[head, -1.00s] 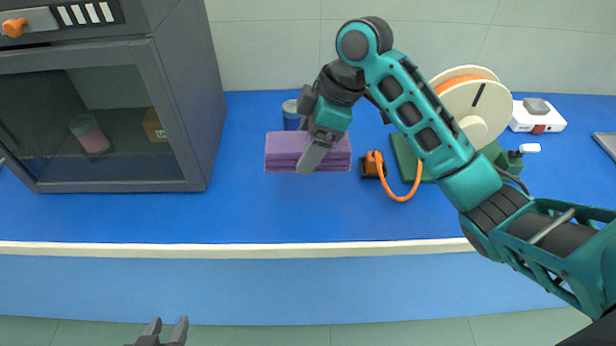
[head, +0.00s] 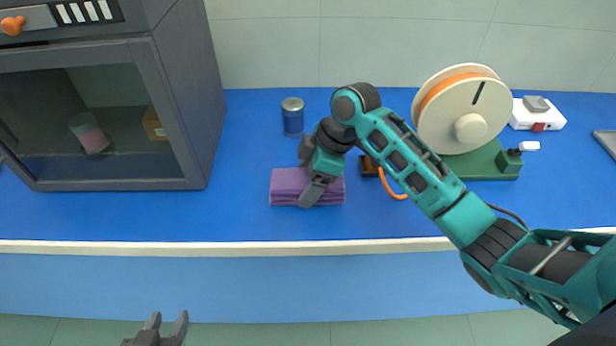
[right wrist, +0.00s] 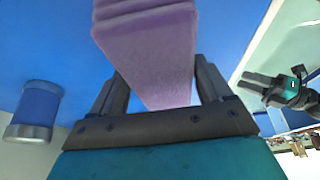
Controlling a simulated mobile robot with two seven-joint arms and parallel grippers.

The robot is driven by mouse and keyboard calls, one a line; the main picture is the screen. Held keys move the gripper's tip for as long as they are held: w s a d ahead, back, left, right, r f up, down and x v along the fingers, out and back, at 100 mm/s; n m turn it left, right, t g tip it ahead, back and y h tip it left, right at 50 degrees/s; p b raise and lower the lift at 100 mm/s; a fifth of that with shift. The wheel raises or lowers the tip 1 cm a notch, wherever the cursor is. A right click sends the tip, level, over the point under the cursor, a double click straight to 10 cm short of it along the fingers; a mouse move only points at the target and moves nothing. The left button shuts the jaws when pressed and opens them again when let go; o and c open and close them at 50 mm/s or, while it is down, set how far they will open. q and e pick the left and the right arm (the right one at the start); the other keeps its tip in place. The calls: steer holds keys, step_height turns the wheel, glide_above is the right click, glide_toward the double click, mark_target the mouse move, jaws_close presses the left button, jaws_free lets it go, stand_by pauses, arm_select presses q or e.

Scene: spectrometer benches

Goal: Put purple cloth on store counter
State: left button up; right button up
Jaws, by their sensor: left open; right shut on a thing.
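The purple cloth (head: 289,186) is a folded stack over the blue counter (head: 240,215), near its front edge. My right gripper (head: 310,197) is shut on the cloth; its fingers sit on either side of it. In the right wrist view the cloth (right wrist: 150,50) runs between the two fingers (right wrist: 165,95). I cannot tell whether the cloth touches the counter. My left gripper (head: 163,325) is open and empty, low in front of the counter. It also shows in the right wrist view (right wrist: 275,90).
A blue can (head: 293,118) stands behind the cloth. A dark glass-fronted cabinet (head: 180,110) is on the left. A reel on a green base (head: 485,165) and a white device (head: 537,115) stand right. An orange cable (head: 392,187) lies beside my right arm. Counter between cabinet and cloth is clear.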

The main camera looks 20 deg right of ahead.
steer(key=o, duration=1)
steer(key=shift+f, duration=0.1)
steer(key=shift+c, duration=0.2)
steer(key=shift+o, duration=0.4)
steer(key=shift+d+r, duration=0.2)
steer(key=shift+r, duration=0.3)
steer(key=v, duration=1.1)
steer(key=shift+s+d, duration=0.1)
steer(key=shift+s, duration=0.05)
